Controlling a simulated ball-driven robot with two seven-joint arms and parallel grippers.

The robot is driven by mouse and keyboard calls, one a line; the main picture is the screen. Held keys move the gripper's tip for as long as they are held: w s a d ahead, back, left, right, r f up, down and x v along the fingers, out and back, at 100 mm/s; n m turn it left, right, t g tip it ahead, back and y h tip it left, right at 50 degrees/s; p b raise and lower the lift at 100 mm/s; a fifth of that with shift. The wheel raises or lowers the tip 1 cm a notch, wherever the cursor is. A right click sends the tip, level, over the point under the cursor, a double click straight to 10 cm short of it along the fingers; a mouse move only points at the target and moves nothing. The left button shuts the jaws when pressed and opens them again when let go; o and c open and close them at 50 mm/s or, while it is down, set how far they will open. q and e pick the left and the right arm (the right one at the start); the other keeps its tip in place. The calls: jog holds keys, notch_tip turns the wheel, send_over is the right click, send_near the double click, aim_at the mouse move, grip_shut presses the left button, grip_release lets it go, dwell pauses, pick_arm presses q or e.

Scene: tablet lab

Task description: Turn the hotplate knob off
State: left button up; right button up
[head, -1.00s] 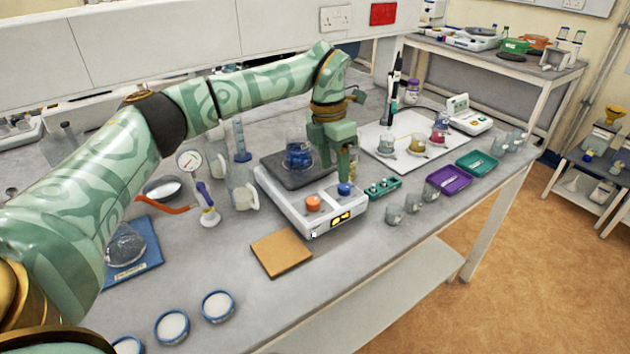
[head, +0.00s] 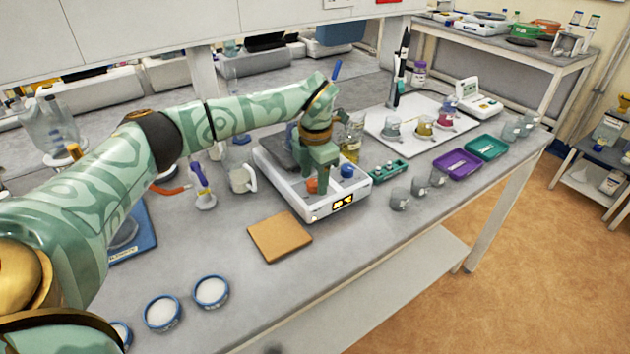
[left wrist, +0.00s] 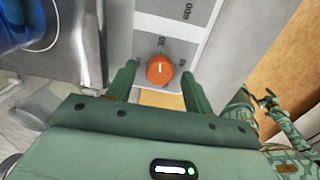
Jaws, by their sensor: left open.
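My left gripper (head: 318,190) points down at the orange knob. In the left wrist view the orange knob (left wrist: 160,69), with a white pointer line, lies between and just beyond the open fingers (left wrist: 158,82). I see a gap on each side of it. My right gripper is not in view.
A tan square pad (head: 280,238) lies in front of the hotplate. A beaker with yellow liquid (head: 352,138) stands behind it. A green rack (head: 389,171) and small beakers (head: 400,198) are to the right. The bench's front edge is close by.

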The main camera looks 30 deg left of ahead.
pick_arm(q)
jog(key=shift+f, duration=0.4)
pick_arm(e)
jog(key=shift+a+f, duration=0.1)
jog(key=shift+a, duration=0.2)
pick_arm(q)
jog(key=c, duration=1)
jog(key=shift+r, duration=0.1)
jog(key=shift+r+n+p, duration=0.2)
jog(key=shift+n+p, duration=0.6)
jog(key=shift+p, duration=0.25)
jog(key=n+p, duration=0.8)
jog(key=n, duration=0.1)
jog(key=shift+n, duration=0.3)
jog(key=n+p, duration=0.1)
jog(key=n, duration=0.1)
jog(key=n+p, duration=0.1)
jog(key=n, duration=0.1)
jog(key=shift+w+a+f+n+g+p, duration=0.1)
jog(key=shift+f+n+g+p, duration=0.05)
jog(key=shift+n+g+p, duration=0.2)
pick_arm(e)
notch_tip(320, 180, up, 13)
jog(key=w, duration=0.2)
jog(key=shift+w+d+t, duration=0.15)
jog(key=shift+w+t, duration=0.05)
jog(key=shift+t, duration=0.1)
